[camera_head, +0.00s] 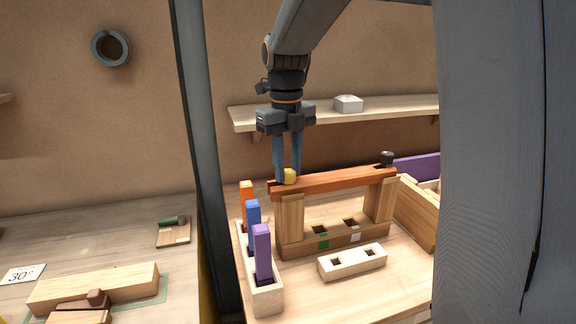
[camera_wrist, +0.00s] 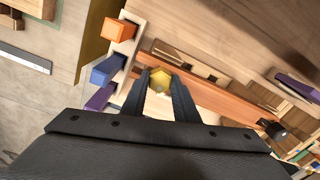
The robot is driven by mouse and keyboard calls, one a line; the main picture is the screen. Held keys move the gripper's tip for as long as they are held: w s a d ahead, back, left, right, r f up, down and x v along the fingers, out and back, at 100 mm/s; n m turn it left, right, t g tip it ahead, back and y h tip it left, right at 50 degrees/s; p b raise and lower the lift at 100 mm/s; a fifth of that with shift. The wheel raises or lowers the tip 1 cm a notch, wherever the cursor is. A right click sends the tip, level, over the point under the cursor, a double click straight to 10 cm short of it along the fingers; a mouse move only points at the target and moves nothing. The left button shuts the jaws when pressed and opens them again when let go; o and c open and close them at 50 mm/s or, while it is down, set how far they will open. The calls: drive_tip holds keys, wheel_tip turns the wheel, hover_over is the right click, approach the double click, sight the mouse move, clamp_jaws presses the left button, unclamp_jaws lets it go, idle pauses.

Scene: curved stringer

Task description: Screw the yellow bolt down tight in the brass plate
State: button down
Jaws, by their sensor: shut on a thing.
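The yellow bolt (camera_head: 289,176) sits at the left end of the reddish wooden beam (camera_head: 335,181); its hexagonal head also shows in the wrist view (camera_wrist: 160,79). My gripper (camera_head: 287,178) points straight down over that end, with its two fingers shut on the bolt head, one on each side. The wrist view shows the fingertips (camera_wrist: 160,82) around the head. The bolt's shank is hidden, and I cannot make out the brass plate. A dark knob-like bolt (camera_head: 387,158) stands at the beam's right end.
A pale rack (camera_head: 265,298) with orange, blue and purple blocks stands close at the left. A pale block with two square holes (camera_head: 352,262) lies in front. A wooden box (camera_head: 416,212) stands at the right, and a shelf (camera_head: 400,106) is behind.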

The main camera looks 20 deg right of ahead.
drive_tip(key=c, duration=2.5)
unclamp_jaws()
drive_tip(key=shift+f+m+p, duration=0.2)
drive_tip(key=shift+m+p, duration=0.3)
drive_tip(key=shift+m, duration=0.3)
drive_tip(key=shift+c, duration=0.2)
drive_tip(key=o, duration=1.3)
drive_tip(key=shift+c, duration=0.2)
drive_tip(key=shift+r, duration=0.15)
wheel_tip(320, 180, up, 12)
drive_tip(key=shift+a, duration=0.15)
